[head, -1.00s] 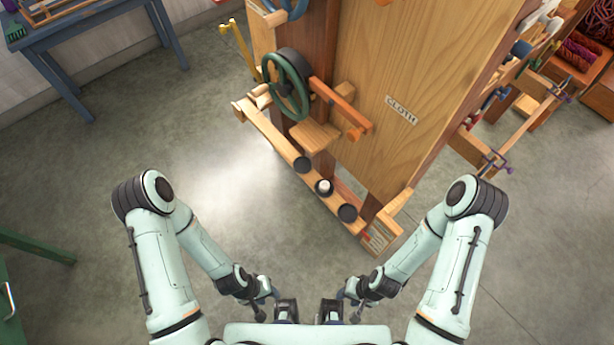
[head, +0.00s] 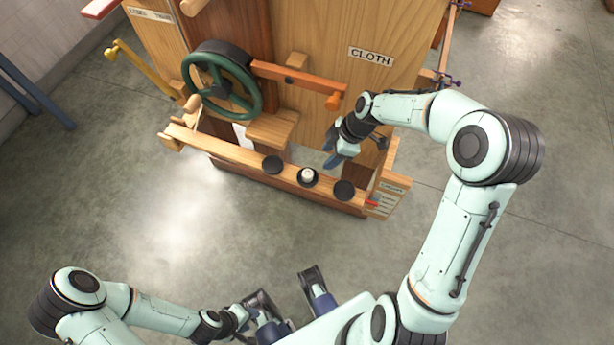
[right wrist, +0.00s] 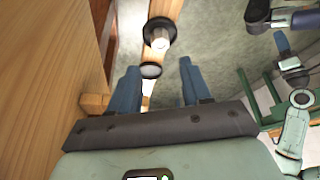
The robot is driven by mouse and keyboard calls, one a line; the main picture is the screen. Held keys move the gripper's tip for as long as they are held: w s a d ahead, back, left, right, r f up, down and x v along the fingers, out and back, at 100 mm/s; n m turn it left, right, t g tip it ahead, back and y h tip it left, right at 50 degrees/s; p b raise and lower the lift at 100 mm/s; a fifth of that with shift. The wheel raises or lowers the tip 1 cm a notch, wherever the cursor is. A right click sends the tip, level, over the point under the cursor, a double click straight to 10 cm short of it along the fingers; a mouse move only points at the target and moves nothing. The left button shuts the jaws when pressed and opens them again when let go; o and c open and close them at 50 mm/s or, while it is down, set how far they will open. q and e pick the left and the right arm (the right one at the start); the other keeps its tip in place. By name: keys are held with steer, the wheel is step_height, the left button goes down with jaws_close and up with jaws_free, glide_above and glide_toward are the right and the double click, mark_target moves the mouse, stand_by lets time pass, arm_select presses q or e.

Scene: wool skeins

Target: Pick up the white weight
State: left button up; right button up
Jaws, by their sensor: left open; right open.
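The small white weight (head: 307,174) stands in the middle one of three round black holders (head: 272,165) on a wooden rail (head: 232,151). In the right wrist view the white weight (right wrist: 160,40) sits in its black holder, ahead of and above the fingertips. My right gripper (head: 338,152) is open and empty beyond the rail, to the right of the weight and apart from it. Its two blue fingers (right wrist: 158,72) are spread in the right wrist view. My left gripper (head: 287,287) is open and empty, low in front of me, far from the weight.
The wooden cabinet with a CLOTH label (head: 371,56) stands close behind my right gripper. A green handwheel (head: 222,88) and an orange lever (head: 298,78) stick out left of it. A small labelled box (head: 390,196) ends the rail. The floor in front is clear.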

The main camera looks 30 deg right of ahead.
glide_above(311, 173)
steer(key=s+d, duration=0.2)
steer(key=f, duration=0.6)
steer(key=shift+w+d+f+b, duration=0.15)
steer(key=shift+w+b, duration=0.05)
steer(key=shift+b, duration=0.15)
steer(key=shift+w+b+x, duration=0.2)
steer(key=shift+b+x, duration=0.15)
steer(key=shift+x, duration=2.3)
jaws_close()
